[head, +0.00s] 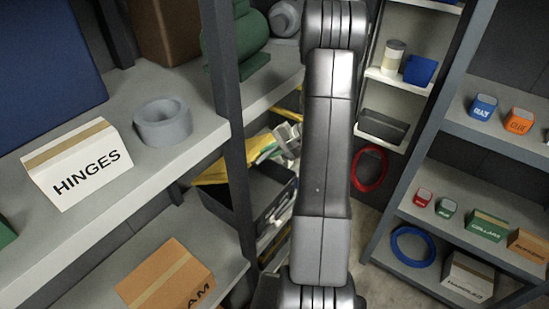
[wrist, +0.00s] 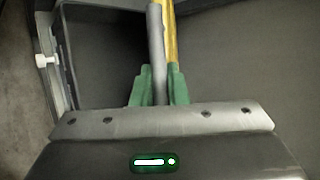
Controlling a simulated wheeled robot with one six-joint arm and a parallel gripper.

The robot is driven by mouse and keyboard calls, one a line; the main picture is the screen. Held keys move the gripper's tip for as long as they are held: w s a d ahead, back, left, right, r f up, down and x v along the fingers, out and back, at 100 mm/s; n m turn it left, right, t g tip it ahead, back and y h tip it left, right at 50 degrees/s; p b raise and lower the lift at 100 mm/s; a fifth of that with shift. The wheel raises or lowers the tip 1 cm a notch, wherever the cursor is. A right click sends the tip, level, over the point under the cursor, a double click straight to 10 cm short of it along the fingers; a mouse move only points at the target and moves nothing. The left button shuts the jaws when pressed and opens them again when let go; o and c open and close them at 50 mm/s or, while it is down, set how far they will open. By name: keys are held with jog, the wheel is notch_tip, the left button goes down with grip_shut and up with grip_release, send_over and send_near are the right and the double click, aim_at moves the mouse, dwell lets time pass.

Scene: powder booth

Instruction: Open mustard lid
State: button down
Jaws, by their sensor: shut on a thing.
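The mustard lid (head: 212,173) shows in the head view as a yellow panel at the back of a dark grey box (head: 236,198), partly hidden by the shelf post. The box's dark inside is visible, so the lid stands raised off it; how far I cannot tell. In the wrist view the lid (wrist: 172,35) is a narrow yellow strip seen nearly edge-on, beside a grey bar (wrist: 156,50). My gripper (wrist: 158,88) has green fingers, shut on this grey bar, which looks like the lid's handle. My arm hides part of the area in the head view.
A grey shelf post (head: 228,110) stands left of my arm. The left shelf holds a white HINGES box (head: 78,165) and a grey ring (head: 163,122). A red ring (head: 369,168) hangs behind my arm. The right shelf (head: 470,135) holds several small boxes.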

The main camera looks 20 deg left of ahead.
jog(key=shift+a+r, duration=0.2)
jog(key=shift+r, duration=0.05)
jog(key=c, duration=1.4)
grip_release()
jog(key=shift+w, duration=0.1)
jog(key=shift+c, duration=0.2)
jog(key=b+v, duration=0.1)
jog(key=v, duration=1.2)
jog(key=shift+d+r, duration=0.15)
jog(key=shift+d, duration=0.2)
